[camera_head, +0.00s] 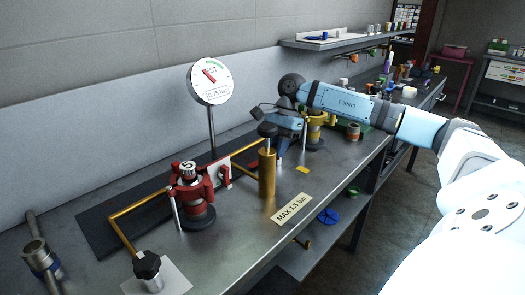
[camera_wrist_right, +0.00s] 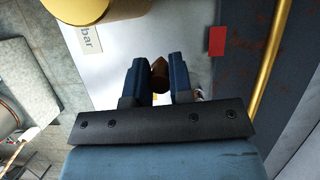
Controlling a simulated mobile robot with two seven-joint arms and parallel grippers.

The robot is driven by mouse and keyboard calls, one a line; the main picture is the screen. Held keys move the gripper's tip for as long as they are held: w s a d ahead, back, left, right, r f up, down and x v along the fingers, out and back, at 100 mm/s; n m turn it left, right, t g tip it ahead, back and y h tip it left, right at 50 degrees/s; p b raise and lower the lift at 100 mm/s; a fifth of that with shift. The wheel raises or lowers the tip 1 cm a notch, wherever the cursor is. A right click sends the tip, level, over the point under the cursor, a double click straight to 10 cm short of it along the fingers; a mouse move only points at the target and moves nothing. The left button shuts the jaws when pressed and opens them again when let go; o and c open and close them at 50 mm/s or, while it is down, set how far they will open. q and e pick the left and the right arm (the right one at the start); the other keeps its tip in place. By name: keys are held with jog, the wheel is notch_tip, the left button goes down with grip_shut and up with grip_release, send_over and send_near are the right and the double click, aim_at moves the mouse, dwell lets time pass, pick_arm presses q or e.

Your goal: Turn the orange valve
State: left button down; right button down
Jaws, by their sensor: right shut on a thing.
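My right gripper (camera_head: 285,150) reaches over the bench from the right, behind the tall brass cylinder (camera_head: 267,175). In the right wrist view its two dark blue fingers (camera_wrist_right: 160,82) are closed on a small brown-orange piece (camera_wrist_right: 159,72). I cannot tell whether this piece is the orange valve's handle. In the head view the arm and fingers hide it. A yellow-orange fitting (camera_head: 316,128) stands just behind my gripper, partly covered by it. My left gripper is not in view.
A round gauge (camera_head: 210,83) stands on a post at the back. A red valve (camera_head: 192,190) marked 5 and a black knob (camera_head: 147,266) stand along brass piping at left. A "MAX 1.5 bar" label (camera_head: 292,208) lies near the front edge.

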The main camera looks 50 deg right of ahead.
dwell(0.4)
jog(key=c, duration=1)
grip_release()
jog(key=p+v, duration=0.2)
jog(key=v, duration=1.2)
jog(key=shift+d+f+p, duration=0.1)
jog(key=shift+p, duration=0.2)
